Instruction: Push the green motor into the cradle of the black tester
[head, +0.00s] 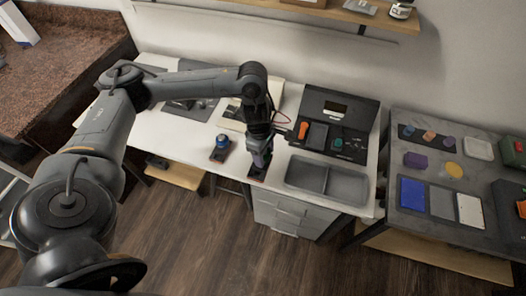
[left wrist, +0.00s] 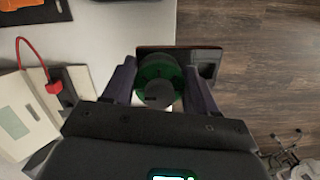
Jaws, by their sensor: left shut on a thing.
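The green motor (left wrist: 160,80) is between the two fingers of my left gripper (left wrist: 163,92) in the left wrist view. My left gripper (head: 261,162) is shut on it near the table's front edge in the head view, where its fingers mostly hide the motor. A small dark stand (head: 257,174) is under the gripper and also shows beside the motor in the left wrist view (left wrist: 207,64). I cannot tell if the motor still touches the stand. The black tester (head: 345,115), an open case with an orange part, is behind and to the right. My right gripper is not in view.
A blue motor (head: 222,141) in a similar stand is left of my gripper. A grey two-part tray (head: 327,181) lies to the right, in front of the tester. A red cable (left wrist: 33,58) runs to a nearby device. A grey side table (head: 437,225) stands at the right.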

